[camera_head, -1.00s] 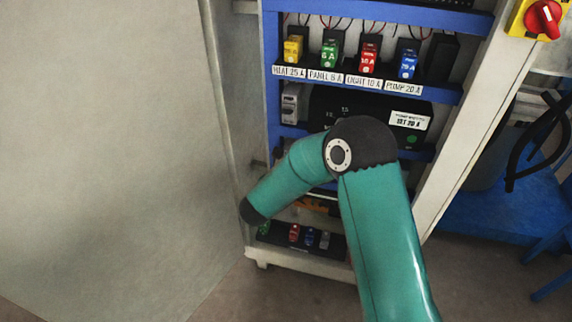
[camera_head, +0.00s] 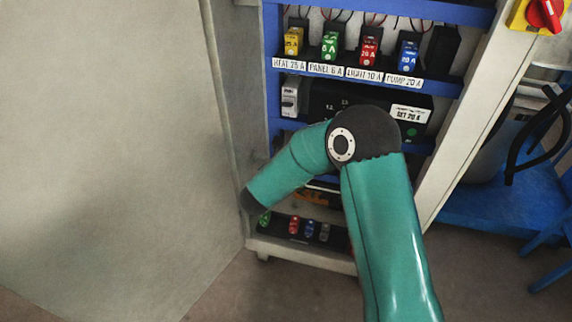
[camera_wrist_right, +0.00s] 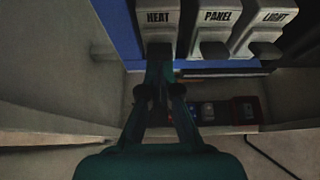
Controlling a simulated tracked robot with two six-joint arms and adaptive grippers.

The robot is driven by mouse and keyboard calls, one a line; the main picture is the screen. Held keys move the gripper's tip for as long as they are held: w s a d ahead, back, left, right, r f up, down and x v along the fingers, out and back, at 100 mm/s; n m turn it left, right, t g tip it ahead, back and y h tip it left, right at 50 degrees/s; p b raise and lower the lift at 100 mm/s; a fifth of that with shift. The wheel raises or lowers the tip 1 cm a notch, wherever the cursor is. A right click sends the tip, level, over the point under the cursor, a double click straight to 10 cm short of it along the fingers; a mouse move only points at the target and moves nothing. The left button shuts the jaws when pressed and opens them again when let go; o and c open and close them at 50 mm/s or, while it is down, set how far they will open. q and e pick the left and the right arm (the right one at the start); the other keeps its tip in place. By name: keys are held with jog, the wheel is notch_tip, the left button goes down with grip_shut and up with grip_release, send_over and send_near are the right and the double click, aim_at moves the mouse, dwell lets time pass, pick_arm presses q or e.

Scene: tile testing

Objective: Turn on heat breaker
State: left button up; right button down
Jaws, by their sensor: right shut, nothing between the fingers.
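The heat breaker (camera_wrist_right: 158,20) is a pale block marked HEAT at the top of the right wrist view, with a grey toggle beneath its label. My right gripper (camera_wrist_right: 160,62) is shut and empty. Its fingertips are right at the lower end of that toggle and partly cover it; I cannot tell whether they touch. In the head view a pale breaker (camera_head: 290,96) stands at the left end of the middle shelf. There my green right arm crosses the cabinet and its gripper is hidden. My left gripper is not in view.
The panel breaker (camera_wrist_right: 217,22) and light breaker (camera_wrist_right: 270,22) sit close to the right of the heat one. Labelled fuses, such as the yellow one (camera_head: 293,42), fill the upper shelf (camera_head: 360,82). A large grey cabinet door (camera_head: 110,140) stands at left.

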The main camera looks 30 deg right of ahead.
jog(key=shift+r, duration=0.1)
notch_tip(320, 180, down, 5)
jog(key=s+a+b, duration=0.1)
jog(key=b, duration=0.4)
jog(key=s+a+r+p, duration=0.4)
jog(key=a+r, duration=0.1)
jog(key=r, duration=0.3)
jog(key=shift+s+a, duration=0.4)
